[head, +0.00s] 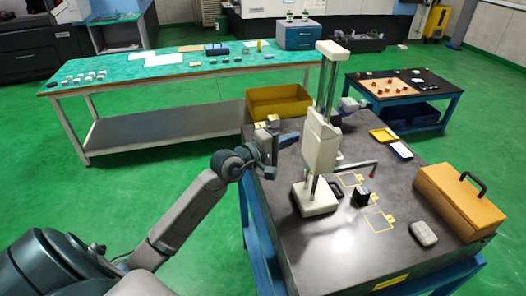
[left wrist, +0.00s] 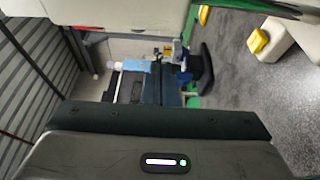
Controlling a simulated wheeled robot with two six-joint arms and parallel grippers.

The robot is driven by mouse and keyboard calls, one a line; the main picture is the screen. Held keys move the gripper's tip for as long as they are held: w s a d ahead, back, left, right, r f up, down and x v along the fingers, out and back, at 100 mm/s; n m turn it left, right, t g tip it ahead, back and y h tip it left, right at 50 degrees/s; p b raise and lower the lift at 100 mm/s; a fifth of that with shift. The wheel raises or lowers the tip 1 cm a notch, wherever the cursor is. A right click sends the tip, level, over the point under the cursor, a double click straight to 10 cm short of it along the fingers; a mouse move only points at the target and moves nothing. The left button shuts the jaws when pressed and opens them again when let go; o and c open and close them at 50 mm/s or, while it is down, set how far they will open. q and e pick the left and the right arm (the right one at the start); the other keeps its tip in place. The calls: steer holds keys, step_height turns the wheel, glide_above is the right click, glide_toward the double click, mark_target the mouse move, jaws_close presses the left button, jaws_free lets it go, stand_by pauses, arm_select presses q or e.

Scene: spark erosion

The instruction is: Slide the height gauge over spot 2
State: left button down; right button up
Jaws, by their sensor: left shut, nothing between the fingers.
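The height gauge (head: 318,147) stands upright on the dark surface plate (head: 310,250), with a pale base, two columns and a thin arm reaching right to a red tip. Yellow outlined spots lie to its right: a far one (head: 350,180) and a near one (head: 380,222). A small black block (head: 361,198) stands between them and partly covers yellow lines. No spot number is legible. My left gripper (head: 275,143) is shut and empty, just left of the gauge's column; I cannot tell whether it touches. My right gripper is not in view.
An orange case (head: 459,201) and a grey rounded object (head: 423,233) are on the plate's right side. A yellow bin (head: 279,101) is at the back left. A grey part (head: 350,104) shows behind the columns. The plate's front is clear.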

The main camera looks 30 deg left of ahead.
arm_select(q)
steer(key=p+v, duration=0.1)
steer(key=v, duration=0.9)
steer(key=shift+p, duration=0.4)
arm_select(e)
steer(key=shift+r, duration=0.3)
